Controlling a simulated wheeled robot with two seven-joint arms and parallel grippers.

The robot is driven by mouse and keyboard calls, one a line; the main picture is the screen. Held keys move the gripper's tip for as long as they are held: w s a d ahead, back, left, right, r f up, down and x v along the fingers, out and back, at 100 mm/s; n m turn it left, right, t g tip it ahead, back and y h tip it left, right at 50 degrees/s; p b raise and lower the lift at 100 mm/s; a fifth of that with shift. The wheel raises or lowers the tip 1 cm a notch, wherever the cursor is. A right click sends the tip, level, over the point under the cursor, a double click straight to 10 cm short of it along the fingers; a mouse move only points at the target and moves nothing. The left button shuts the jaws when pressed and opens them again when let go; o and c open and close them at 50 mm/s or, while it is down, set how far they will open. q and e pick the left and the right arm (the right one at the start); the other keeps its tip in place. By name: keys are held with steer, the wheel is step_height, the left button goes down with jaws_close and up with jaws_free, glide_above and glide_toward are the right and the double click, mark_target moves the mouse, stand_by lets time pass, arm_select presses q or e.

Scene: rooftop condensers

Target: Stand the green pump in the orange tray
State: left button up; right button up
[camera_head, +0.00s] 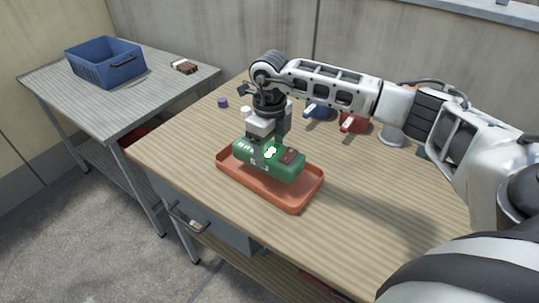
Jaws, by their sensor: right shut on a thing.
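The green pump (287,170) is a long green block with a dark red patch on top and a bright spot on its side. It lies lengthwise at the orange tray (297,204), within the outline of its rim. I cannot tell whether it touches the tray floor. My right gripper (264,155) comes down from above and is shut on the pump near its middle. The fingertips are partly hidden against the pump. My left gripper is not in view.
Blue and red items (354,122) stand behind my right arm. A small purple piece (223,103) lies at the table's back left. A blue basket (105,61) and a brown-and-white item (184,67) sit on the grey side table. The wooden table (350,235) is clear in front and right of the tray.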

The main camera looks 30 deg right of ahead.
mark_target(269, 149)
step_height(269, 149, down, 3)
steer(key=shift+p, duration=0.35)
steer(key=shift+w, duration=0.1)
steer(key=shift+f, duration=0.2)
steer(key=o, duration=1.4)
steer(key=shift+r, duration=0.15)
step_height(269, 149, up, 11)
steer(key=shift+b, duration=0.45)
steer(key=shift+r, duration=0.5)
